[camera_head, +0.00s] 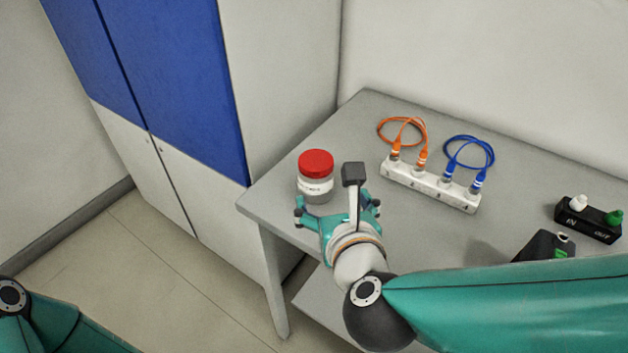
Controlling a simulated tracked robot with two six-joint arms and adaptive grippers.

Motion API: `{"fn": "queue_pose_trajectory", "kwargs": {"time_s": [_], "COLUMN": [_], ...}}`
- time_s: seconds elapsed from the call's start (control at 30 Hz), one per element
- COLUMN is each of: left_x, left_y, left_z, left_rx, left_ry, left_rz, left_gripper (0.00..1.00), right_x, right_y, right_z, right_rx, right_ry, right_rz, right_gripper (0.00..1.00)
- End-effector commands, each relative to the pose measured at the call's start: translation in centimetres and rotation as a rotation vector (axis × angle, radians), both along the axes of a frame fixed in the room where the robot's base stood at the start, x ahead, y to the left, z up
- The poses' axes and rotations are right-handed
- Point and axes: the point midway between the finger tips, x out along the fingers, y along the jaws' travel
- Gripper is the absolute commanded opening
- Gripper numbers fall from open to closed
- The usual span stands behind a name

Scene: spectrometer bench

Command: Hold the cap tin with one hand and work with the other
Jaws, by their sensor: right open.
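The cap tin (315,188), a white jar-like container with a red lid, stands upright near the left edge of the grey table. My right gripper (337,206) is open and empty, just in front of the tin and a little to its right. Its fingers do not close around the tin; whether one touches it I cannot tell. Part of my left arm shows at the lower left corner, but its gripper is out of view.
A white strip (430,186) holds an orange cable (396,121) and a blue cable (467,143). A black block (588,222) marked IN and OUT has a white and a green cap. A dark device (540,246) is partly hidden by my right arm. A blue-and-white cabinet (180,80) stands left.

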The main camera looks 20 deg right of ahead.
Motion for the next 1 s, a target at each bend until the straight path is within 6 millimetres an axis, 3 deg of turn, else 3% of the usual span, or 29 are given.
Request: {"fn": "queue_pose_trajectory", "kwargs": {"time_s": [0.5, 0.7, 1.0], "left_x": [0.0, 0.0, 0.0], "left_y": [0.0, 0.0, 0.0], "left_z": [5.2, 5.2, 6.1], "left_rx": [0.000, 0.000, 0.000], "left_ry": [0.000, 0.000, 0.000], "left_rz": [0.000, 0.000, 0.000], "left_gripper": [1.00, 1.00, 1.00], "right_x": [7.0, 9.4, 11.1], "right_y": [-1.3, -1.6, -1.7], "right_z": [-2.9, -4.1, -4.8], "right_rx": [-0.002, 0.001, 0.000], "right_ry": [0.009, 0.005, 0.006], "right_rz": [-0.005, -0.003, -0.002], "right_gripper": [1.00, 1.00, 1.00]}}
